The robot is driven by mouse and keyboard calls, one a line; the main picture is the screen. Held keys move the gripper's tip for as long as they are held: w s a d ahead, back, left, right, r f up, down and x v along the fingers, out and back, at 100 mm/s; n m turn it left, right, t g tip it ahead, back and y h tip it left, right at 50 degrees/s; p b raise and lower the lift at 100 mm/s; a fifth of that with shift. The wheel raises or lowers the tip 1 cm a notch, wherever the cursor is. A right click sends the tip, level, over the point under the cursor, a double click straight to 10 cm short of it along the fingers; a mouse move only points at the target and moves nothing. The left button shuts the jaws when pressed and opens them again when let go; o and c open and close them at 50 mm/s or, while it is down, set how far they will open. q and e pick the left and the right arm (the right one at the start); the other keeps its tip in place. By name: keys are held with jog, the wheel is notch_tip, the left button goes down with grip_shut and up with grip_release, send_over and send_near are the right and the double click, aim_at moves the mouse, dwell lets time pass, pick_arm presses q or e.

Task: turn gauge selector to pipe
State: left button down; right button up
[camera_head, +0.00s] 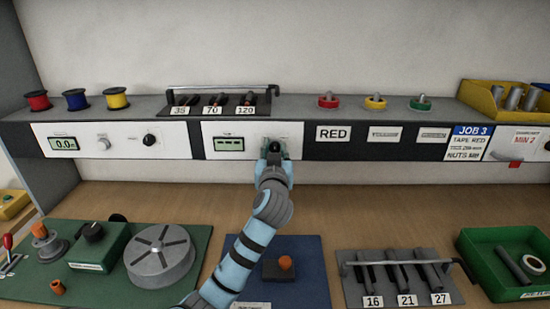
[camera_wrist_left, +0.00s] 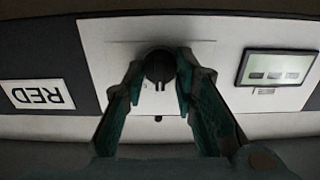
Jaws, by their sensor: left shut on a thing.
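The gauge selector (camera_wrist_left: 159,67) is a round dark knob on a white panel, seen in the left wrist view. My left gripper (camera_wrist_left: 157,80) has one finger on each side of the knob and is shut on it. In the head view my left gripper (camera_head: 274,150) covers most of the knob on the middle white panel (camera_head: 236,130). A small display (camera_wrist_left: 276,68) with dashes sits beside the knob and also shows in the head view (camera_head: 229,144). The markings around the knob are too small to read. My right gripper is not in view.
A "RED" label (camera_head: 333,134) is right of the knob. A left panel (camera_head: 82,140) carries another display and knobs. Spools, a tool rack (camera_head: 222,101) and coloured rings stand on the shelf. Below are a green board (camera_head: 115,225), a blue mat (camera_head: 305,262) and a green tray (camera_head: 478,247).

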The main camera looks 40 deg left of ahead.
pick_arm(q)
jog(key=shift+a+f+n+b, duration=0.1)
jog(key=shift+n+b, duration=1.3)
jog(key=shift+n, duration=0.8)
jog(key=shift+f+n+b, duration=0.1)
jog(key=shift+n+b, duration=1.3)
jog(key=shift+n, duration=0.8)
jog(key=shift+r, duration=0.1)
jog(key=c, duration=1.3)
grip_release()
jog(key=shift+s, duration=0.1)
jog(key=v, duration=1.2)
